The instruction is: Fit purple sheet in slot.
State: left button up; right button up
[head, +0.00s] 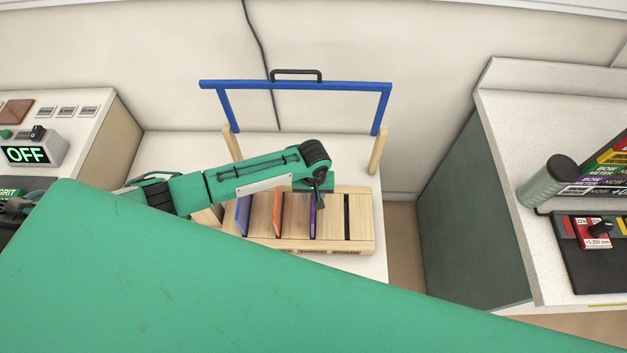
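A purple sheet (313,223) stands on edge in the pale wooden rack (361,242), seen nearly edge-on, at the third slot from the left. My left gripper (318,203) points down at the top of the purple sheet. Its fingers are small and dark and overlap the sheet's upper edge, so I cannot tell whether they are closed on it. An empty dark slot (347,217) lies just right of the purple sheet. Whether the purple sheet's lower edge is fully seated is too small to tell. My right gripper is not in view.
An orange sheet (278,214) and a blue sheet (243,215) stand left of the purple one. A blue frame with a black handle (296,84) rises behind the rack. A control box reading OFF (27,152) is left; a counter with a canister (547,181) is right.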

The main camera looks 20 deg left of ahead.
pick_arm(q)
notch_tip(320, 180, up, 11)
jog(key=b, duration=0.1)
jog(key=shift+b, duration=0.4)
dwell(0.3)
